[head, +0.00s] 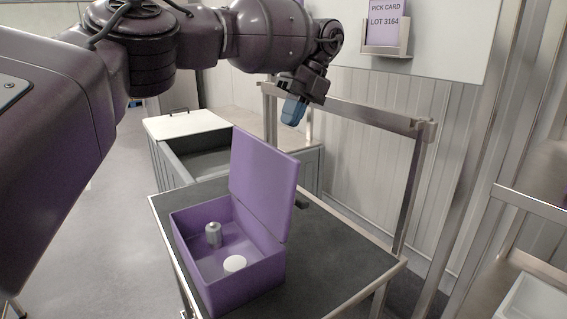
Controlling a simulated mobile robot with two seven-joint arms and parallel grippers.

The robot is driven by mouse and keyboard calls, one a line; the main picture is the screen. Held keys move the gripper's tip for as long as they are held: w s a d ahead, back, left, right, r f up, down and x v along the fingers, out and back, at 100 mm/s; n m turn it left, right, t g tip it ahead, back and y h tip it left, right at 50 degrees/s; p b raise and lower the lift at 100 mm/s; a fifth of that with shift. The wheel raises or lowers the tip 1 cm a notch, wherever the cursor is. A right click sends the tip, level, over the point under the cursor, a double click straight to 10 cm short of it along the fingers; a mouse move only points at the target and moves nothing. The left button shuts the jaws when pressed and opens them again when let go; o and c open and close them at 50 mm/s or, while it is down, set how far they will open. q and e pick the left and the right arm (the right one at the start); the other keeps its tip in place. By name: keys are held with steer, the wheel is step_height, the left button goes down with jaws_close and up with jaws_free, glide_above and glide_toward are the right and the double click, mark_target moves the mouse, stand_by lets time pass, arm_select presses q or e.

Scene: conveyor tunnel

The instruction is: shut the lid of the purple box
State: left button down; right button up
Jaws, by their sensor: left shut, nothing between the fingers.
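The purple box (258,281) stands on a dark conveyor surface, with its purple lid (262,183) raised upright on the far right side. Inside the box are a small grey cylinder (213,234) and a white round thing (234,263). My left gripper (291,112) is shut and empty, with bluish fingertips pointing down. It shows above and beyond the raised lid, apart from it, near the metal frame. My right gripper is not in view.
The conveyor (344,262) has free dark surface right of the box. A metal frame (360,112) stands over its far side. A lower section with a white top (186,125) lies behind. A pick card holder (386,38) hangs on the wall.

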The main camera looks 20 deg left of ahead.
mark_target(270, 158)
arm_select(q)
steer(key=x, duration=0.2)
steer(key=b+x, duration=0.1)
steer(key=x, duration=0.1)
steer(key=shift+s+f, duration=0.1)
steer(key=shift+s, duration=0.2)
steer(key=b+x, duration=0.1)
steer(key=x, duration=0.4)
steer(key=shift+s+a+f, duration=0.1)
steer(key=shift+s+a, duration=0.05)
steer(key=shift+s, duration=0.1)
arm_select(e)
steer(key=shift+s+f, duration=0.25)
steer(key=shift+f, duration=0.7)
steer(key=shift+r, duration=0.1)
arm_select(q)
steer(key=shift+s+a+r+t+h+p, duration=0.15)
steer(key=shift+s+r+t+h+p, duration=0.25)
steer(key=shift+p, duration=0.4)
steer(key=shift+w+f+p, duration=0.1)
steer(key=shift+p, duration=0.25)
steer(key=shift+a, duration=0.1)
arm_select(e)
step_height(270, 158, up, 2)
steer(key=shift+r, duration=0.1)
